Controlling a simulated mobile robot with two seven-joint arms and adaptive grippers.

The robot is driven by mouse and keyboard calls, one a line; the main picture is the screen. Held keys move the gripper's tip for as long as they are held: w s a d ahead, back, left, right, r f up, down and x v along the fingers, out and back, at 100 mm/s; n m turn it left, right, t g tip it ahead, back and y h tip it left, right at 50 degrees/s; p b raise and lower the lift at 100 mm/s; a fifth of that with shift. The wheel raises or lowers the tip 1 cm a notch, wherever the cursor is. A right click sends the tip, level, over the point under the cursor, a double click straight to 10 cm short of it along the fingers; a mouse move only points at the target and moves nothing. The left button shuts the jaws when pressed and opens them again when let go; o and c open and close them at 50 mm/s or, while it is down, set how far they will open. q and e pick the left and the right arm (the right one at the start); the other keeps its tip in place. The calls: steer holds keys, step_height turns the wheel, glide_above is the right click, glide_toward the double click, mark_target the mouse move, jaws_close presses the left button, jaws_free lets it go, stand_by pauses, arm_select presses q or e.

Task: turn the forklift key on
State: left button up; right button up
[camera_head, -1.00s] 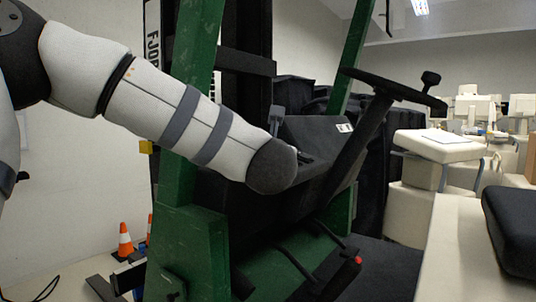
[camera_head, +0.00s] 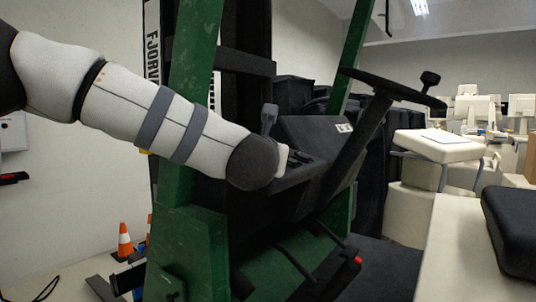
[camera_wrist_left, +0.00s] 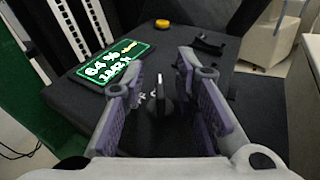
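In the left wrist view a small dark upright piece (camera_wrist_left: 160,88), which looks like the key, stands on the forklift's dark console (camera_wrist_left: 190,105). My left gripper (camera_wrist_left: 161,64) is open, with one finger on each side of the key and a gap to both. Whether the key is turned cannot be told. In the head view my left arm reaches across to the console (camera_head: 320,138) beside the steering column; its end hides the key and most of the gripper. My right gripper is not in view.
A lit display (camera_wrist_left: 113,62) reading 64 % lies left of the key. A yellow button (camera_wrist_left: 162,23) and a black bracket (camera_wrist_left: 208,43) sit beyond it. The steering wheel (camera_head: 392,88) and green post (camera_head: 191,120) flank the console.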

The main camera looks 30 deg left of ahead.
arm_select(q)
steer(key=v, duration=1.2)
